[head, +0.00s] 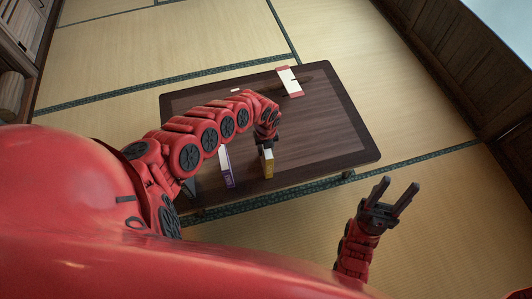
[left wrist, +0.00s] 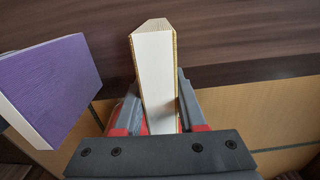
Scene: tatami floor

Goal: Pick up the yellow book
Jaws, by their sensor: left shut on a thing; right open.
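The yellow book (head: 267,164) stands upright near the front edge of the dark wooden table (head: 320,140) in the head view. My left gripper (head: 266,146) reaches down from above and is shut on it. In the left wrist view the book (left wrist: 154,80) shows its white page edge and thin yellow covers, between the two fingers of my left gripper (left wrist: 152,112). Whether the book touches the table is hard to tell. My right gripper (head: 395,196) is open and empty, in front of the table at the right.
A purple book (head: 227,168) stands left of the yellow book, apart from it; it also shows in the left wrist view (left wrist: 55,85). A red and white object (head: 289,81) lies at the table's far edge, with a small white piece (head: 235,90) to its left. The table's right side is clear.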

